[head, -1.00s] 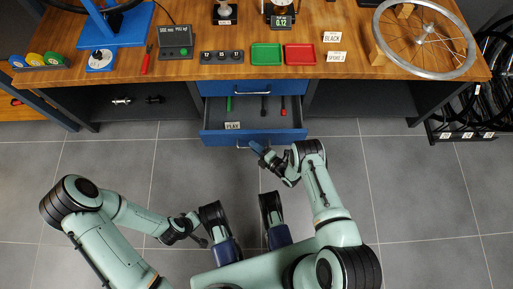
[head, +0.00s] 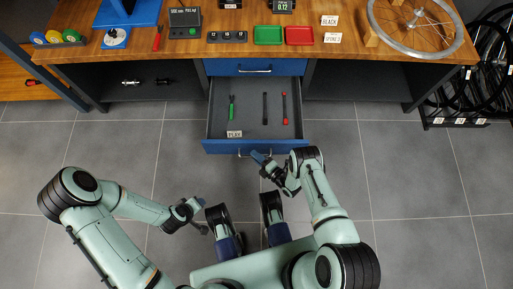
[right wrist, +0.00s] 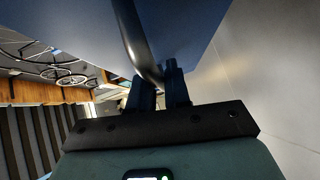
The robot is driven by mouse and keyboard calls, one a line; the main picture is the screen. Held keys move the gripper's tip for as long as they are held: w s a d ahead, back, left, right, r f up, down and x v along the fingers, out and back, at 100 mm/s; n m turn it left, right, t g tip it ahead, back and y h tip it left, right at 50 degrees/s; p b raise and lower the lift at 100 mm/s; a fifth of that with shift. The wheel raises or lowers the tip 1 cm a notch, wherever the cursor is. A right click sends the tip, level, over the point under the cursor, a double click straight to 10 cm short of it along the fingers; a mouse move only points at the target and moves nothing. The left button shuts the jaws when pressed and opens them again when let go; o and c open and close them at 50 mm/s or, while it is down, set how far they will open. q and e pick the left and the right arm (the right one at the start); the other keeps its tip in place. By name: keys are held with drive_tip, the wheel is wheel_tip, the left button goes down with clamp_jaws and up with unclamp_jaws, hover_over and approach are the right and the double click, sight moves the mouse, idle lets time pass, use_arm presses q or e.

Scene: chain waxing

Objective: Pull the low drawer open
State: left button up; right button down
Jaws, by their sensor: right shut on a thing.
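The low blue drawer (head: 222,147) stands pulled well out from under the workbench. Inside lie a green-handled tool (head: 231,107), a dark tool (head: 265,108), a red tool (head: 285,108) and a label reading PLAY (head: 234,134). My right gripper (head: 258,156) is at the middle of the drawer front, shut on its handle (head: 245,154). In the right wrist view the curved metal handle (right wrist: 141,50) runs between my right fingers (right wrist: 160,88). My left gripper (head: 201,203) is over the floor, away from the drawer; its fingers are too small to read.
A shut upper drawer (head: 240,68) is above the open one. The wooden workbench (head: 225,50) holds a green tray (head: 268,36), a red tray (head: 299,36) and a spoked wheel (head: 418,22). Tyres stand in a rack (head: 480,85) at right. The grey floor (head: 420,190) is clear on the right.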

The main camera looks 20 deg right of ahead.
drive_tip(key=shift+s+a+f, duration=0.1)
drive_tip(key=shift+s+a, duration=0.05)
drive_tip(key=shift+s, duration=0.05)
drive_tip(key=c, duration=1.2)
unclamp_jaws()
use_arm(q)
drive_tip(key=s+d+r+g+h+p, duration=0.1)
drive_tip(key=s+d+r+p, duration=0.1)
drive_tip(key=s, duration=0.3)
drive_tip(key=shift+s+d+r+g+p, duration=0.15)
drive_tip(key=shift+d+r+g+p, duration=0.2)
drive_tip(key=shift+r+p, duration=0.45)
use_arm(e)
drive_tip(key=v, duration=1.3)
drive_tip(key=shift+s, duration=0.15)
